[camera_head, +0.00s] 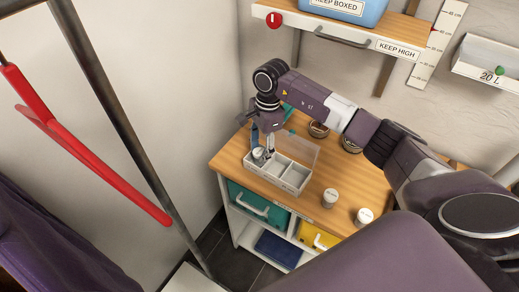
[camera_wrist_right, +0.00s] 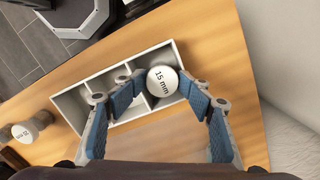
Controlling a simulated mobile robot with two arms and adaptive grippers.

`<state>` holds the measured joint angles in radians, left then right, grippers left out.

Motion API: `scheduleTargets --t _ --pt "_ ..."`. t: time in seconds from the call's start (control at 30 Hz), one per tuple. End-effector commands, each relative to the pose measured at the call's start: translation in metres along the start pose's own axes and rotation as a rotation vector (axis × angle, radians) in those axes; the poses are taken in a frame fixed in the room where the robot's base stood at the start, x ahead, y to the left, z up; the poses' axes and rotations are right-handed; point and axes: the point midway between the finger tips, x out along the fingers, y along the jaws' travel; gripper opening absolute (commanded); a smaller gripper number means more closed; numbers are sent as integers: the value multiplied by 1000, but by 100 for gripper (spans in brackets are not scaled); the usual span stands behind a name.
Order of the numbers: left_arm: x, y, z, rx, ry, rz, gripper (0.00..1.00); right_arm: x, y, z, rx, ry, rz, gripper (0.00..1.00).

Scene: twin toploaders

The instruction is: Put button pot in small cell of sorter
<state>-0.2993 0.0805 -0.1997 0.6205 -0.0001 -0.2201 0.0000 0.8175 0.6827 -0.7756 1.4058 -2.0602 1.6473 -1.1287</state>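The pot with a white lid marked "15 mm" (camera_wrist_right: 162,80) is between the fingertips of my right gripper (camera_wrist_right: 163,78). Both fingertips appear to touch its sides. In the head view the pot (camera_head: 259,153) is at the left end cell of the white sorter (camera_head: 292,188), slightly tilted. I cannot tell whether it rests on the cell floor. The sorter (camera_wrist_right: 70,108) has several cells, and the others look empty. Its clear lid (camera_head: 300,148) stands open at the back. My right gripper (camera_head: 263,140) points down over that end cell. My left gripper is not in view.
Two more white-lidded pots (camera_head: 330,197) (camera_head: 364,216) stand right of the sorter on the wooden top (camera_head: 232,158). Teal (camera_head: 258,203) and yellow (camera_head: 318,237) drawers are below. A shelf (camera_head: 395,25) hangs above.

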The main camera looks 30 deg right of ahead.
Motion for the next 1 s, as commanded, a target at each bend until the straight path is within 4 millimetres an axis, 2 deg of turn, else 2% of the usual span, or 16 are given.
scheduleTargets --t 0.1,0.17,0.3,0.5,0.6,0.8,1.0 --pt "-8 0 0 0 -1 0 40 -9 1 -1 2 3 2 46" --pt "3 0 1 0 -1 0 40 -18 -1 -2 2 4 -3 46" --pt "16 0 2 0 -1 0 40 -51 -2 -2 1 3 -7 46" --pt "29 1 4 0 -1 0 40 -95 -2 -1 1 2 -6 46" --pt "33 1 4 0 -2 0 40 -110 -1 0 1 1 -5 46" --pt "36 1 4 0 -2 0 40 -125 -1 0 2 0 -3 46" --pt "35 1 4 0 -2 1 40 -127 0 0 1 0 -1 46"
